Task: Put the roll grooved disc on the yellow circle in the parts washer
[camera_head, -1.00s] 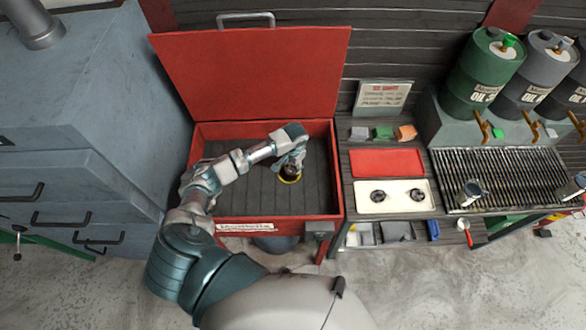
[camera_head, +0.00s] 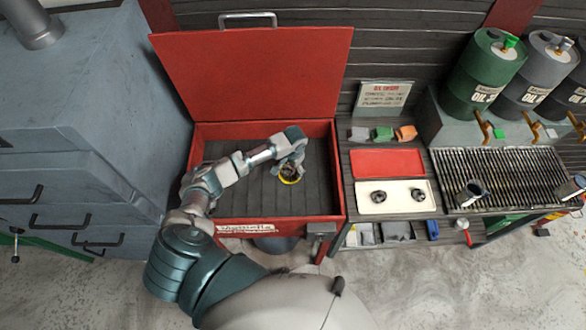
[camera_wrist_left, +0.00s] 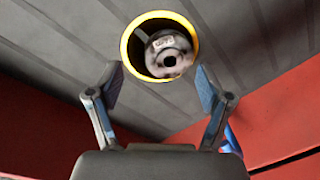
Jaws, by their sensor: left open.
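The grey roll grooved disc (camera_wrist_left: 168,54), with a dark centre hole, lies inside the yellow circle (camera_wrist_left: 124,47) on the floor of the red parts washer (camera_head: 338,190). It sits toward the right side of the circle in the left wrist view. In the head view the yellow circle (camera_head: 291,182) shows below my left gripper (camera_head: 290,170), and the disc is partly covered. My left gripper (camera_wrist_left: 157,82) is open, with its fingers apart and empty. The disc is beyond the fingertips, with clear space between. My right gripper is not in view.
The washer's red lid (camera_head: 255,75) stands raised behind. To the right, an open case with a white tray (camera_head: 398,203) holds two dark round parts. A slatted grate (camera_head: 510,175) and oil drums (camera_head: 480,75) are farther right. The washer floor around the circle is clear.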

